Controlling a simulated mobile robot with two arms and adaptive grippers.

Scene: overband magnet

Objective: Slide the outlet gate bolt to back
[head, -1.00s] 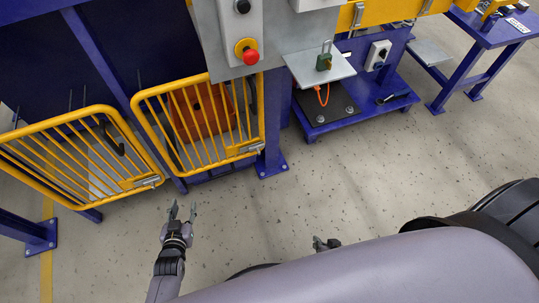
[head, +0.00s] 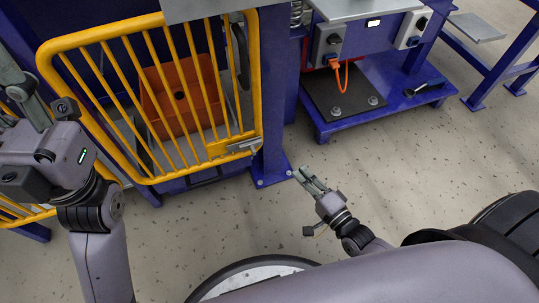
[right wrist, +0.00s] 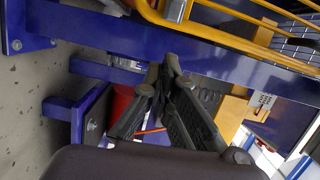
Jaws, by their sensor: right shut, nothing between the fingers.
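A yellow barred gate (head: 150,100) stands at the left-centre of the head view. A metal bolt (head: 240,146) lies across its lower right corner, by the blue post (head: 272,100). I cannot tell from any label whether this is the outlet gate. My right gripper (head: 304,179) is shut and empty, right of the bolt and lower in the picture, apart from it. Its closed fingers also show in the right wrist view (right wrist: 168,72), below a yellow gate bar. My left gripper (head: 22,92) is at the left edge, partly cut off; its fingers are unclear.
An orange container (head: 185,95) is behind the gate bars. A second yellow gate (head: 25,216) is partly hidden by my left arm. A blue stand (head: 345,125) with a black plate and an orange cable is right of the post. The floor in front is clear.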

